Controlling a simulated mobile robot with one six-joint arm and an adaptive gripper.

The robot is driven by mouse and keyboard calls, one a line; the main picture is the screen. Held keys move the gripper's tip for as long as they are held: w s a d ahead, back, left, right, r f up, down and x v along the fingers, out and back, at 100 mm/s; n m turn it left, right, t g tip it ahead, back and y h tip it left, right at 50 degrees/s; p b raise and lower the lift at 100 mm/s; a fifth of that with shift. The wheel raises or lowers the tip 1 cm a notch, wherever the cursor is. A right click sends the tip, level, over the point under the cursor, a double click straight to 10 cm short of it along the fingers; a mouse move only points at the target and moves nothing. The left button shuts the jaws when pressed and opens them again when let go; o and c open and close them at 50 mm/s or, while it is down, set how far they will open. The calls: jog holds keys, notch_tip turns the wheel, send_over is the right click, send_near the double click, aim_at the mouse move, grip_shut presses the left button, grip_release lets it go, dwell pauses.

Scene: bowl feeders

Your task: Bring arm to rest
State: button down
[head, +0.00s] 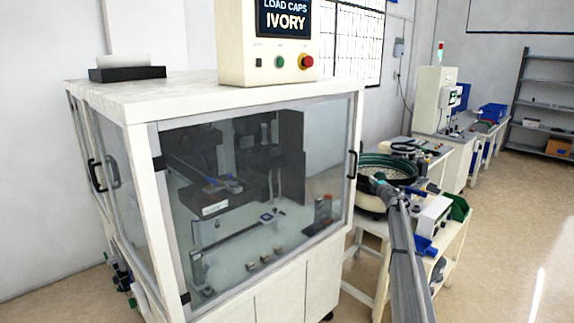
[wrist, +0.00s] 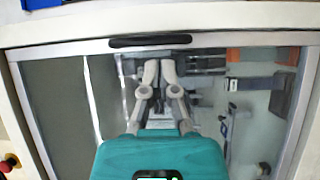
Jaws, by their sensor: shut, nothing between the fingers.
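My gripper (wrist: 159,65) shows in the wrist view with its two grey fingers drawn together and nothing between them. It points at the glass door (wrist: 60,100) of a white cabinet, with the fingertips just below the black door handle (wrist: 150,41) in the picture. I cannot tell how far the fingers are from the handle or the glass. In the head view my grey arm rises from the lower right, beside the right side of the cabinet. My fingers cannot be made out there.
The white cabinet (head: 140,210) has a closed glass front and a control box (head: 268,72) on top reading "LOAD CAPS IVORY". A green bowl feeder (head: 375,165) stands on a bench behind my arm. Open floor (head: 510,220) lies to the right.

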jog(key=s+a+f+m+g+p, duration=0.1)
jog(key=s+a+f+m+g, duration=0.3)
jog(key=s+a, duration=0.6)
jog(key=s+a+f+m+g+h+p, duration=0.1)
jog(key=s+a+f+m+g, duration=0.4)
jog(key=s, duration=2.5)
jog(key=s+a+f+m+g+h+p, duration=0.1)
jog(key=s+a+f+m+g+p, duration=0.2)
jog(key=s+a+m+g, duration=0.6)
jog(key=s+a+f+m, duration=0.1)
jog(key=s+a, duration=0.5)
jog(key=s, duration=0.5)
jog(key=shift+s+a+f, duration=0.2)
jog(key=shift+s+a, duration=0.05)
jog(key=shift+a, duration=0.15)
